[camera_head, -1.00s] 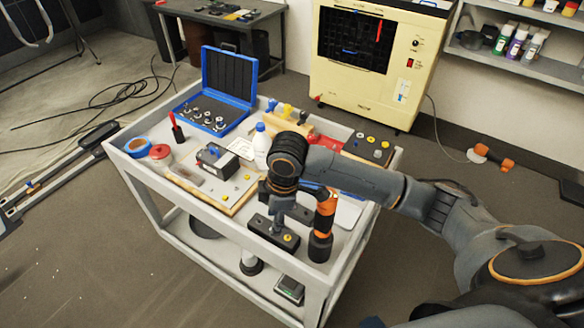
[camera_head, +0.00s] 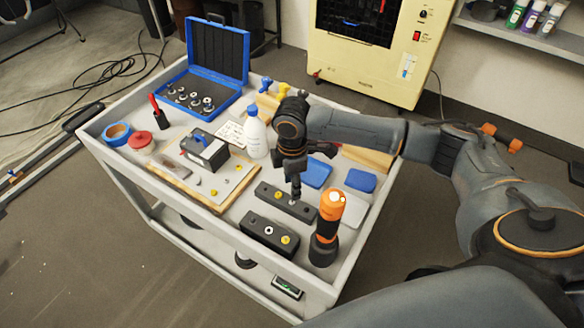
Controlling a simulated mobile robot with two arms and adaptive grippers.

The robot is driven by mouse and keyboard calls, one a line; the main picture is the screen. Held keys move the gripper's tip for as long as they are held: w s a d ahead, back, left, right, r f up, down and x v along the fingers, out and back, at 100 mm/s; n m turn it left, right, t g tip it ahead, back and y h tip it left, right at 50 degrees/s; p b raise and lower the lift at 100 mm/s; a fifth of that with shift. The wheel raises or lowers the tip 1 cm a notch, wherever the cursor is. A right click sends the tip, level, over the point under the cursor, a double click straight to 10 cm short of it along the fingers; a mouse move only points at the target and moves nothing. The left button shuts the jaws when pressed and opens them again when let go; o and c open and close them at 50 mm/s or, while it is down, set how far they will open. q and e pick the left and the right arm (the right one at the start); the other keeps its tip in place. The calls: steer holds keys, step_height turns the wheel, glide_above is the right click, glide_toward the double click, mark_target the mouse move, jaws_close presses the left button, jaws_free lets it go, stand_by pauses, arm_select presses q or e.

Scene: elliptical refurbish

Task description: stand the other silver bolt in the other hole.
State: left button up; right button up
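Two black blocks lie side by side on the cart. I cannot tell whether that is a bolt or a hole rim. My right gripper (camera_head: 296,192) points down over the middle of the rear black block (camera_head: 273,197) and hides its centre. Its fingertips look close together; whether a silver bolt is between them is too small to tell. Small silvery pieces (camera_head: 213,191) lie on the wooden board (camera_head: 235,183). My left gripper is out of view.
An orange and black tool (camera_head: 328,230) stands upright just right of the blocks. Blue trays (camera_head: 317,172), a white bottle (camera_head: 256,137) and a black box (camera_head: 205,148) are nearby. An open blue case (camera_head: 217,60) is at the back left.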

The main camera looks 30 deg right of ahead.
mark_target(292, 205)
step_height(292, 205, down, 6)
steer(key=shift+r, duration=0.25)
steer(key=shift+f, duration=0.3)
steer(key=shift+f+p, duration=0.2)
steer(key=shift+p, duration=0.1)
steer(key=c, duration=0.6)
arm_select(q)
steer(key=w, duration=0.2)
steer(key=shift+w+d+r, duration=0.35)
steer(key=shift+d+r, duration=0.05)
arm_select(e)
jaws_close()
